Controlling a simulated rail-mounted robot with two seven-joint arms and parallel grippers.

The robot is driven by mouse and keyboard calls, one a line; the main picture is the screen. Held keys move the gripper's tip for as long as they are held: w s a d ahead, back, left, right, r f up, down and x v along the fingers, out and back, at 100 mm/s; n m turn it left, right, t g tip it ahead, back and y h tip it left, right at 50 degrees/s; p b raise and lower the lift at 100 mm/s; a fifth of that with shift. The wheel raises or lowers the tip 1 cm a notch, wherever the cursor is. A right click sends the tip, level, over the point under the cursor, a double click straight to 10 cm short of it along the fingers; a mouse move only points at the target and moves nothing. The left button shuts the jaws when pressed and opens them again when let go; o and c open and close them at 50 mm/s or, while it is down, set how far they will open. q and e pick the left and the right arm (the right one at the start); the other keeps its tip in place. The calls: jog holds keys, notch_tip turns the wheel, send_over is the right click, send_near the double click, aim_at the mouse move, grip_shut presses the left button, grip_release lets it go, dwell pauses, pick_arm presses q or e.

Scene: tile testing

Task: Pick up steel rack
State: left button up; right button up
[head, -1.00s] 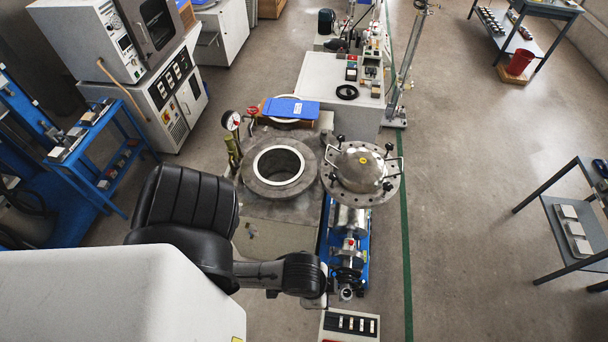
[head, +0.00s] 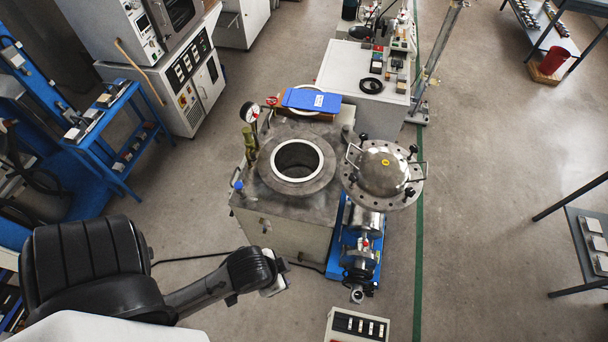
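I cannot make out a steel rack for certain in the head view. A steel pressure vessel (head: 265,178) stands open near the middle, with a pale ring around its mouth. Its inside is dark, so I cannot tell what it holds. Its domed steel lid (head: 385,173) sits to the right, away from the mouth. My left arm comes in from the lower left, and its visible end is over the floor in front of the vessel. No gripper fingers show on it. My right arm and gripper are out of the picture.
A blue folder (head: 312,99) lies behind the vessel. A white bench (head: 345,70) stands beyond it. A blue table (head: 112,135) with small blocks is at left. A dark-framed table (head: 575,235) holding tiles is at right. A control box (head: 357,325) is in front. The right aisle is clear.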

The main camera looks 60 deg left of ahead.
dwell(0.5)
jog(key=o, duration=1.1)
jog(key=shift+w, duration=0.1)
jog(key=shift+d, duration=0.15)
